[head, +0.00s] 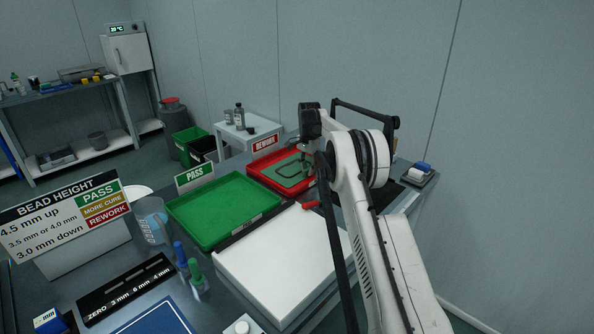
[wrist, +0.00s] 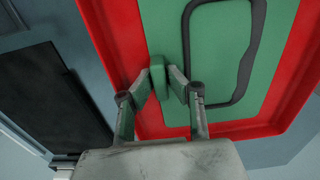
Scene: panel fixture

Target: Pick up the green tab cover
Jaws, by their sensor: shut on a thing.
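The green tab cover is a flat green plate (head: 287,172) with a dark looped bead on its face, at the red tray (head: 259,184). In the wrist view its green face (wrist: 215,62) fills the upper middle, with a small raised green tab (wrist: 157,78) near its left edge. My gripper (wrist: 160,74) is shut on this tab, with a finger on each side. In the head view my gripper (head: 306,160) is over the cover's right part and hides some of it. I cannot tell whether the cover touches the tray floor.
The red tray's walls surround the cover, with a REWORK sign (head: 266,143) behind. An empty green tray (head: 225,210) with a PASS sign (head: 195,175) is to the left. A white block (head: 283,262) stands in front. A small white table (head: 247,134) with bottles is behind.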

